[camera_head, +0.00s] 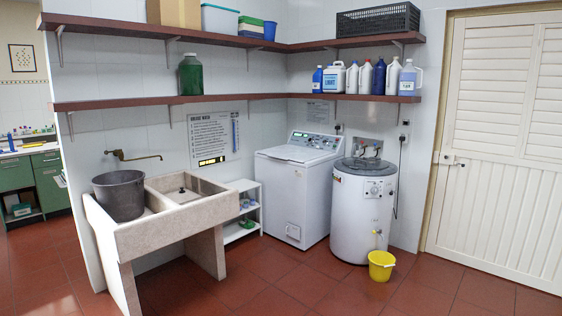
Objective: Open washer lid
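A white top-loading washer (290,197) stands against the back wall, left of a white cylinder. Its lid (286,154) lies flat and shut on top, in front of the raised control panel (315,141). The top of the lid looks clear of objects. My gripper and arm are not in view.
A stone washboard sink (150,236) with a grey bucket (120,195) stands at the left. A white cylindrical heater (361,211) stands right of the washer, with a yellow bucket (381,266) in front. Shelves (240,98) with bottles hang above. Red tiled floor (300,285) is open in front.

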